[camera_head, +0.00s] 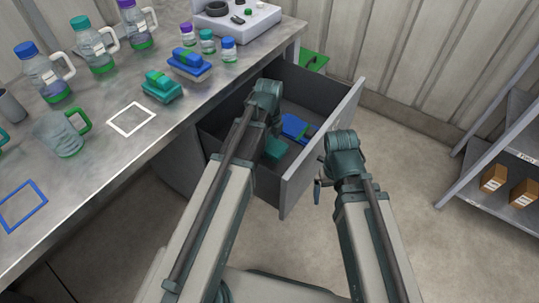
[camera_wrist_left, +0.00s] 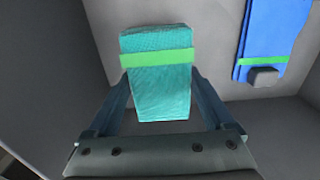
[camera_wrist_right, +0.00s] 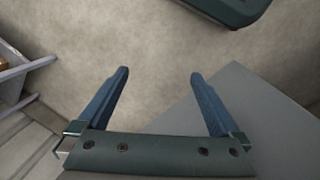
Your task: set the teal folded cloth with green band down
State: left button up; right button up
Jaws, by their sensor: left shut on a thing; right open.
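The teal folded cloth with green band (camera_wrist_left: 158,80) is between the fingers of my left gripper (camera_wrist_left: 160,85), which is shut on it. In the left wrist view the drawer's grey inside lies behind the cloth; whether the cloth touches the drawer floor I cannot tell. In the head view the cloth (camera_head: 274,149) shows partly beside my left wrist, inside the open drawer (camera_head: 322,149). My right gripper (camera_wrist_right: 165,85) is open and empty, outside the drawer near its front.
A blue folded cloth with green band (camera_wrist_left: 272,38) lies in the drawer, beside the teal one; it also shows in the head view (camera_head: 295,127). The counter (camera_head: 165,125) holds several bottles, a jug (camera_head: 60,137) and more folded cloths (camera_head: 161,87). A shelf (camera_head: 500,170) stands at right.

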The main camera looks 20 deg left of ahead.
aim_at(269, 166)
pick_arm(q)
jog(key=shift+f+b, duration=3.9)
jog(key=shift+f, duration=0.45)
jog(key=shift+f, duration=0.1)
jog(key=shift+f, duration=0.15)
jog(key=o, duration=1.1)
jog(key=shift+c, duration=0.2)
jog(key=shift+r, duration=0.2)
notch_tip(269, 166, up, 12)
jog(key=p, duration=1.2)
jog(key=shift+r, duration=0.1)
jog(key=shift+f, duration=0.25)
notch_tip(269, 166, down, 12)
jog(key=b, duration=1.2)
jog(key=shift+r, duration=0.15)
